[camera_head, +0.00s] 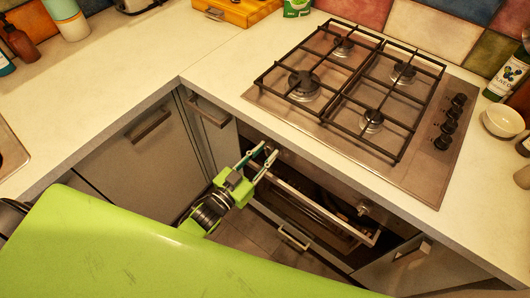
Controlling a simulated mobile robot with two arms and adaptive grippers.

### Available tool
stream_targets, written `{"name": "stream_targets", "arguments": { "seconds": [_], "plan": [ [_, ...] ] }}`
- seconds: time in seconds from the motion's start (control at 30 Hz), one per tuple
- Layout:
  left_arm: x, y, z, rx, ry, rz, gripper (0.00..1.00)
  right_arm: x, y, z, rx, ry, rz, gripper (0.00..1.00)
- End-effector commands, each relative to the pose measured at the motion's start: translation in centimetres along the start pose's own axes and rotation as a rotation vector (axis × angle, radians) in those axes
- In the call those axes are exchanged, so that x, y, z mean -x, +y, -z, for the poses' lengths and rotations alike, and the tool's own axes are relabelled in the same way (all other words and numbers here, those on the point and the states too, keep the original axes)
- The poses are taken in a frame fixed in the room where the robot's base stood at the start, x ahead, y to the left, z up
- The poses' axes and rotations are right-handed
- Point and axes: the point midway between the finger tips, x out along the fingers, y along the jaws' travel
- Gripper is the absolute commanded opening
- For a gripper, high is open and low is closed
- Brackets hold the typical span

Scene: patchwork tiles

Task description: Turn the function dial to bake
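The oven sits under the hob, and its long handle (315,205) runs across its front. A round metallic dial (364,208) sticks out at the right part of the oven's front panel. My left gripper (270,149) is at the left end of that panel, just under the counter edge. Its two fingers are apart and point at the panel. I cannot tell whether they touch anything, and no second dial shows clearly there. The dial markings are too small to read. My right gripper is not in view.
The gas hob (350,85) with its black knobs (450,120) is above the oven. A white bowl (503,121) and an oil bottle (508,74) stand to its right. The counter (150,55) left of the hob is mostly bare. A drawer handle (294,237) is below the oven.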

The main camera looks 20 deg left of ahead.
Motion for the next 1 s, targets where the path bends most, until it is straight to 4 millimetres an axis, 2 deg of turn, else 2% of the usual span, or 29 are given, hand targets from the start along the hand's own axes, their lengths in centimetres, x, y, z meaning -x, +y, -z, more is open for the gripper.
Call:
{"name": "stream_targets", "arguments": {
  "seconds": [0.03,0.07,0.23,0.57,0.87,0.9,0.93,1.0],
  "plan": [
    [0.01,0.01,0.01,0.0,0.0,0.0,0.08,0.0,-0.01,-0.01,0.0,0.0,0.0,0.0],
    [0.01,0.01,0.01,0.0,0.0,0.0,0.04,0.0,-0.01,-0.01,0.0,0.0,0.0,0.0],
    [0.01,0.01,0.03,-0.014,0.0,0.0,0.04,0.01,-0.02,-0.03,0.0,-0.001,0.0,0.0],
    [0.01,-0.02,0.02,-0.264,0.0,0.0,0.04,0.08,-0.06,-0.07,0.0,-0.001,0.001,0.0],
    [0.02,-0.01,0.02,-0.275,0.001,-0.001,0.04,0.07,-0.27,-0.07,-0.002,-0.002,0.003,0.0],
    [0.02,-0.01,0.02,-0.275,0.001,-0.001,0.36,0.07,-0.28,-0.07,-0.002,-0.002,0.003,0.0],
    [0.02,-0.01,0.02,-0.275,0.001,-0.001,0.42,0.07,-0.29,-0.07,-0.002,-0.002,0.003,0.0],
    [0.02,-0.02,0.02,-0.275,0.001,0.0,0.42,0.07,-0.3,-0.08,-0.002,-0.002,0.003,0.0]
  ]
}}
